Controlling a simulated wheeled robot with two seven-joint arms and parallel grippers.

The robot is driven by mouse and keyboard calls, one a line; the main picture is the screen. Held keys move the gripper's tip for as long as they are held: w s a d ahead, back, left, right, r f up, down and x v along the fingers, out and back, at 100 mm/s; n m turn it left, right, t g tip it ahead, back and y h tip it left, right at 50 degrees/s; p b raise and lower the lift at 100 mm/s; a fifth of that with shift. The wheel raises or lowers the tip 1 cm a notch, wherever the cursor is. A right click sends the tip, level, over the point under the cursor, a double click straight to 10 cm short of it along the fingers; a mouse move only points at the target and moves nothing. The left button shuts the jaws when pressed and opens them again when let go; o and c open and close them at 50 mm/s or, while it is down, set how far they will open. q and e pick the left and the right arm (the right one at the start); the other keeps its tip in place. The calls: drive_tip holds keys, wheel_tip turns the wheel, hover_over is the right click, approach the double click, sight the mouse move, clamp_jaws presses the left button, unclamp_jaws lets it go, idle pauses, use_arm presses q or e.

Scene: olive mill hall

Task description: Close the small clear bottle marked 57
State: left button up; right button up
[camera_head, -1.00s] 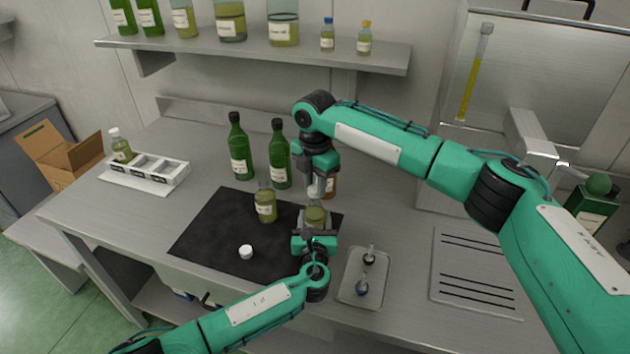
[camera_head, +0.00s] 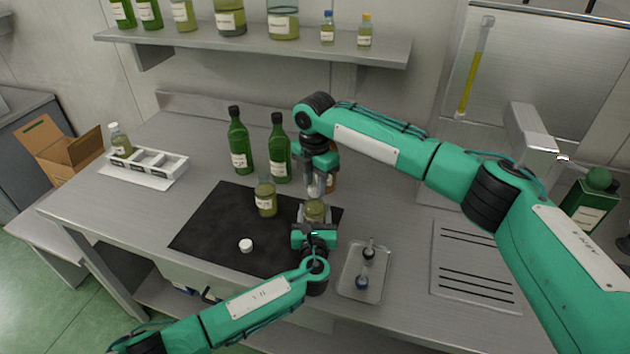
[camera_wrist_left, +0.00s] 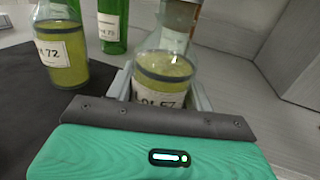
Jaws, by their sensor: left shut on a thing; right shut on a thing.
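The small clear bottle marked 57 (camera_head: 314,212) holds yellow-green oil and stands upright at the right part of the dark mat. My left gripper (camera_head: 314,228) is shut on its body from the front. In the left wrist view the bottle (camera_wrist_left: 163,75) shows its label between the fingers; its top is out of frame. My right gripper (camera_head: 316,188) points down directly over the bottle's neck, shut on a small pale thing, probably a cap, mostly hidden by the fingers. I cannot tell whether it touches the neck.
An uncapped bottle marked 72 (camera_head: 265,200) stands left of bottle 57. A white cap (camera_head: 246,245) lies on the dark mat (camera_head: 215,230). Two green bottles (camera_head: 279,150) stand behind. A metal tray (camera_head: 350,285) with small items is at the right front; a white rack (camera_head: 170,175) is left.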

drive_tip(key=shift+f, duration=0.35)
